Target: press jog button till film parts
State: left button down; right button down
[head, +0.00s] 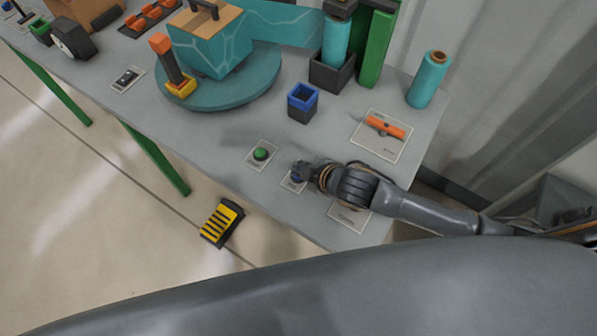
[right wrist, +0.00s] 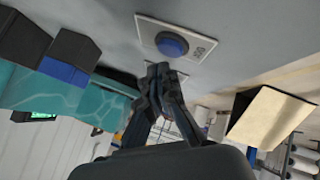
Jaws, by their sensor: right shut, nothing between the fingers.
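A blue button (right wrist: 172,44) sits on a pale labelled plate (right wrist: 150,30) in the right wrist view. In the head view its plate (head: 290,186) is mostly covered by my right gripper (head: 299,171). That gripper is shut and empty, its fingertips (right wrist: 158,72) close to the blue button, with a gap showing in the wrist view. Teal film (head: 283,22) stretches unbroken from the wrapped box (head: 208,55) on the round turntable (head: 225,98) to the film roll (head: 336,42) in its holder. My left gripper is not in view.
A green button (head: 261,154) is on a plate just left of my right gripper. A blue-black cup (head: 302,100), an orange-handled tool (head: 385,127) on a mat and a spare teal roll (head: 429,79) stand behind. A yellow-black pedal (head: 222,222) lies on the floor.

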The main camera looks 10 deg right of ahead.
jog(key=shift+f, duration=0.15)
dwell(0.7)
jog(key=shift+f, duration=0.3)
jog(key=shift+f, duration=0.5)
dwell(0.5)
jog(key=shift+r, duration=0.1)
jog(key=shift+r+p, duration=0.8)
jog(key=shift+p, duration=0.2)
notch_tip(320, 180, up, 5)
jog(key=p, duration=0.5)
jog(key=shift+r+p, duration=0.1)
jog(key=shift+p, duration=0.25)
